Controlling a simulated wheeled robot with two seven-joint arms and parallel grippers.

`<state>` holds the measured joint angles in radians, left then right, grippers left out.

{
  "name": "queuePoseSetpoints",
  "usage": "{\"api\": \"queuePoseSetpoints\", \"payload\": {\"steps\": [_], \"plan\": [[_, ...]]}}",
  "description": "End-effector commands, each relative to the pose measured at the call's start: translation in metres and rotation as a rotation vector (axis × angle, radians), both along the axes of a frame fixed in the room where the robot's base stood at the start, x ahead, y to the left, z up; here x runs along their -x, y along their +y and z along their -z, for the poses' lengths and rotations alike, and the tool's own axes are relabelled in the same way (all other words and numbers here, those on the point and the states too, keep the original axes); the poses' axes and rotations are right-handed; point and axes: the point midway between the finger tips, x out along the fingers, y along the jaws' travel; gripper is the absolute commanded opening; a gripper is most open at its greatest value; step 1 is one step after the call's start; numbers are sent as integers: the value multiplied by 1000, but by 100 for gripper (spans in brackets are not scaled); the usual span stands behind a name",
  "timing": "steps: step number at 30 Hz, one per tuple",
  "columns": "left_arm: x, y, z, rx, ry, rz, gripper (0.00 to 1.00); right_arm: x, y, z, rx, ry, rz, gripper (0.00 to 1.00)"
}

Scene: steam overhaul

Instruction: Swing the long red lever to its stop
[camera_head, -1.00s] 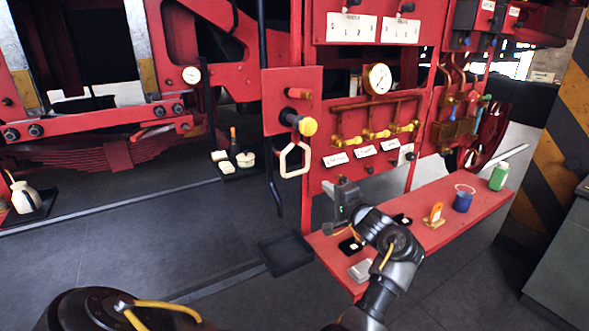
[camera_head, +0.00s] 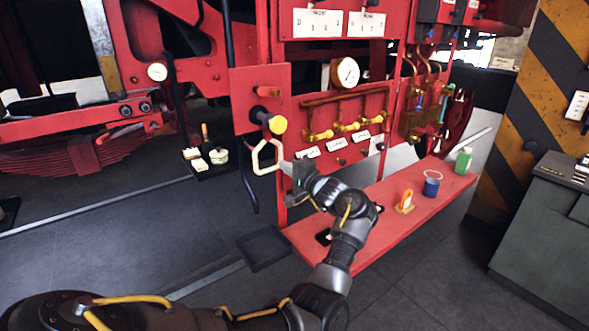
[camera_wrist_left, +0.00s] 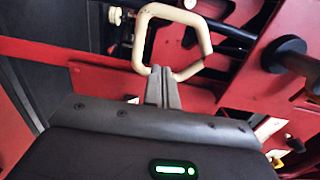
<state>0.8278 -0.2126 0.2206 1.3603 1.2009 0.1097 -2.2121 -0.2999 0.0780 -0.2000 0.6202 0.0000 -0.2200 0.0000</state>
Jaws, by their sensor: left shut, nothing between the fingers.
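My left gripper (camera_head: 286,168) is shut and empty. Its fingertips are beside the lower right of a cream hexagonal loop handle (camera_head: 255,160), which hangs below a yellow-ended knob (camera_head: 277,124) on the red panel. In the left wrist view the shut fingers (camera_wrist_left: 160,76) point at the open lower side of the loop (camera_wrist_left: 141,42) and overlap it; I cannot tell whether they touch. A long red bar (camera_wrist_left: 50,50) runs behind at the left. I cannot tell for certain which part is the long red lever. My right gripper is out of view.
A red shelf (camera_head: 385,228) below the panel holds an orange item (camera_head: 405,201), a blue cup (camera_head: 432,184) and a green bottle (camera_head: 463,160). A dark vertical rod (camera_head: 233,100) stands left of the panel. A black tray (camera_head: 264,248) lies on the floor. A grey cabinet (camera_head: 545,225) stands at right.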

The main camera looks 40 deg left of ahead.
Motion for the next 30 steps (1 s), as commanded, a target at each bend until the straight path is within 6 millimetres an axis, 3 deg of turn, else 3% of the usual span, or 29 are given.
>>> {"api": "queuePoseSetpoints", "payload": {"steps": [5, 9, 17, 30], "plan": [[-8, 35, -3, 0, 3, -1, 0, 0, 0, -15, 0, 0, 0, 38], [12, 42, -3, 0, 1, 1, 0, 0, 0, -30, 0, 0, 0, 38], [27, 50, 0, 0, 0, 1, 0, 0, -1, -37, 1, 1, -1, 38], [25, 51, 1, 0, 0, 2, 0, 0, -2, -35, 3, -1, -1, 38]]}}
